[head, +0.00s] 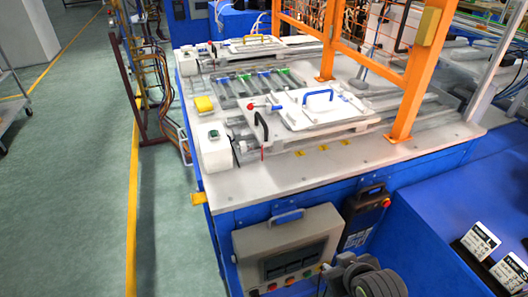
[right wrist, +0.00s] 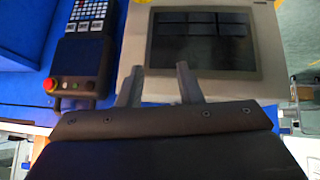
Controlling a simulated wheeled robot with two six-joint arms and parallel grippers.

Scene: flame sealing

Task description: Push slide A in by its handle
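Two white slides lie on rails on the white table top in the head view. The near slide (head: 318,108) has a blue handle (head: 319,97) on top and a black handle (head: 262,125) at its left end. The far slide (head: 255,45) has a pale handle. I cannot tell which one is slide A. My right gripper (head: 345,267) is low at the front of the bench, well away from both slides. In the right wrist view it (right wrist: 158,72) is open and empty, its fingers apart in front of a control panel (right wrist: 202,40). My left gripper is not in view.
An orange frame (head: 407,75) stands over the right part of the table. A black pendant (head: 363,212) hangs on the blue front.

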